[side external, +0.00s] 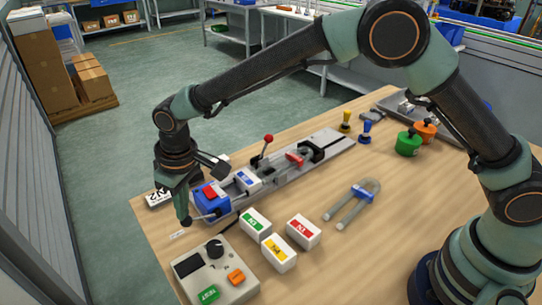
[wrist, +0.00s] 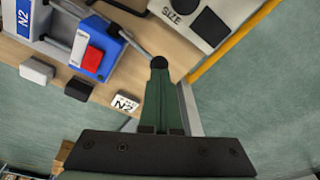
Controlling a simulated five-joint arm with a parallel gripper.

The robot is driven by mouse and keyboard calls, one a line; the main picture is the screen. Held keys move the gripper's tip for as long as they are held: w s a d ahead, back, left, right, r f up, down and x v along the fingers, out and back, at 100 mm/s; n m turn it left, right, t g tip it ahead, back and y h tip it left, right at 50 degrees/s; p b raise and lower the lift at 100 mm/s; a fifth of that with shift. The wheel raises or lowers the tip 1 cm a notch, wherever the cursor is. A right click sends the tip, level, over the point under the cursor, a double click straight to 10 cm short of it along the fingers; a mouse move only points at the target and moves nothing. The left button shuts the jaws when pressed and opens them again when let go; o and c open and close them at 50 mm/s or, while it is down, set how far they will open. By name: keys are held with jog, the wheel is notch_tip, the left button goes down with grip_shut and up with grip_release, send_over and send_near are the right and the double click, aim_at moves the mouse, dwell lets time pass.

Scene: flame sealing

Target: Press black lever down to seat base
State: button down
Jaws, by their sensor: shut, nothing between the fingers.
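The black lever shows in the wrist view as a grey rod with a black ball knob (wrist: 160,62), running out from the blue block (wrist: 100,47) with a red button. In the side view the blue block (side external: 209,205) sits at the near end of a grey rail (side external: 325,145), and the lever's rod (side external: 203,217) points left from it. My gripper (side external: 187,219) is shut and empty, pointing down at the lever's outer end. In the wrist view its fingertips (wrist: 160,72) overlap the knob; I cannot tell if they touch it. The base's seating surface is hidden.
A control box (side external: 215,268) with a dial stands in front of the lever. Several labelled white blocks (side external: 278,253) and a U-shaped tube (side external: 355,203) lie to its right. A red-ball lever (side external: 267,140) rises behind. The table's left edge is close by.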

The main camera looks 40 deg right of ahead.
jog(key=shift+a+f, duration=0.1)
jog(key=shift+f, duration=0.35)
jog(key=shift+a+f, duration=0.15)
jog(key=shift+f, duration=0.75)
dwell(0.4)
jog(key=shift+r, duration=0.1)
dwell(0.3)
jog(key=shift+d+r, duration=0.2)
jog(key=shift+r, duration=1.15)
jog(key=shift+d+r, duration=0.25)
jog(key=shift+r, duration=1.05)
jog(key=shift+d+r, duration=0.2)
jog(key=shift+r, duration=1.15)
jog(key=shift+d+r, duration=0.1)
jog(key=shift+r, duration=0.35)
